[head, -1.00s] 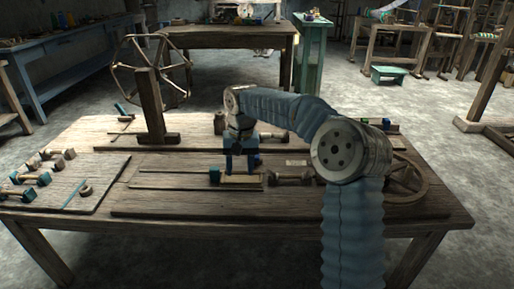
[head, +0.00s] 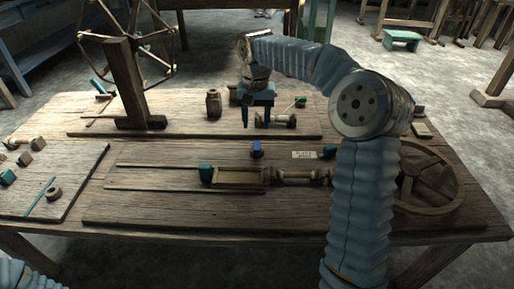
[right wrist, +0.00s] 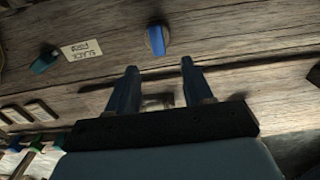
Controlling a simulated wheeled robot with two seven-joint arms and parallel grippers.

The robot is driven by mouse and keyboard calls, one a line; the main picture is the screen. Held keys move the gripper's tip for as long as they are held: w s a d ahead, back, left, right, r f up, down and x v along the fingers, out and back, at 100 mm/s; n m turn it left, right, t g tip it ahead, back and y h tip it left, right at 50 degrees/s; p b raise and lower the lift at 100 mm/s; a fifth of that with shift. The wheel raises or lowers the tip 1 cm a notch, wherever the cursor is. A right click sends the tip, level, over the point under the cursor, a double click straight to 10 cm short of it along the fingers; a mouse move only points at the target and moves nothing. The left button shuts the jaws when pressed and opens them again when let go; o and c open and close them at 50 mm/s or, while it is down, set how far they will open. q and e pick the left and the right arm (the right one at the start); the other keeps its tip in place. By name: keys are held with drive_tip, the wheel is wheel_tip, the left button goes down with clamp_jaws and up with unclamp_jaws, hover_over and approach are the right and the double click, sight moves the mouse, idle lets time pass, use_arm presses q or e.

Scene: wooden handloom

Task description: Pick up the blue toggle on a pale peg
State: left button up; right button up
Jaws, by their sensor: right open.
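The blue toggle (head: 257,149) stands on the long wooden board in the middle of the table. In the right wrist view the blue toggle (right wrist: 158,40) shows with a pale rim, the peg, at its side. My right gripper (head: 257,122) is open and empty, above and behind the toggle in the head view. In the right wrist view the toggle lies just beyond my right gripper's fingertips (right wrist: 159,68), between their lines and apart from both. My left gripper is out of view; only part of my left arm shows at the lower left corner.
A lettered card (head: 304,155) and a teal-ended piece (head: 329,152) lie right of the toggle. A teal-ended block with a pale bar (head: 238,176) is in front. A spool (head: 277,121) and a wooden jar (head: 213,103) are behind. A spoked wheel (head: 430,182) is at right.

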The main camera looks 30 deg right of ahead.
sight(257, 142)
wheel_tip(257, 142, down, 7)
drive_tip(key=shift+d+f+b, duration=0.1)
drive_tip(key=shift+d+b, duration=0.05)
drive_tip(key=shift+b, duration=0.15)
drive_tip(key=shift+c, duration=0.5)
clamp_jaws()
